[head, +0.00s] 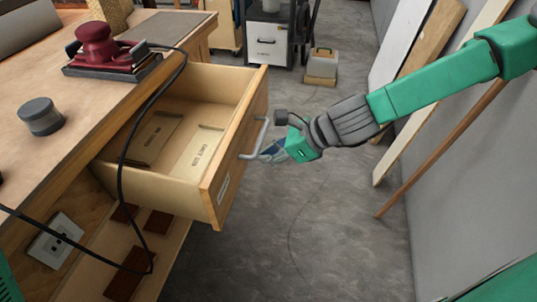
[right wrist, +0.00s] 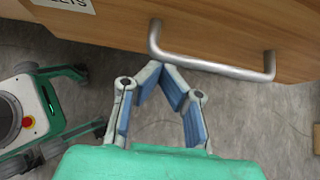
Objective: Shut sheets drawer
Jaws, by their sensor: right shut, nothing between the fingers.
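The wooden sheets drawer (head: 217,188) stands pulled well out of the workbench (head: 150,85) in the head view. The drawer front (right wrist: 115,25) and handle (right wrist: 215,68) also show in the right wrist view. My right gripper (head: 262,155) is shut and empty at the handle; its fingertips (right wrist: 163,68) meet just by the handle's left end. Whether they touch it is unclear. My left gripper is out of view.
A black cable (head: 122,155) runs from a red sander (head: 97,45) down across the drawer's bench-side end. A dark grey cylinder (head: 40,116) stands on the bench top. Boards (head: 430,95) lean on the right wall. The floor (head: 330,220) before the drawer is clear.

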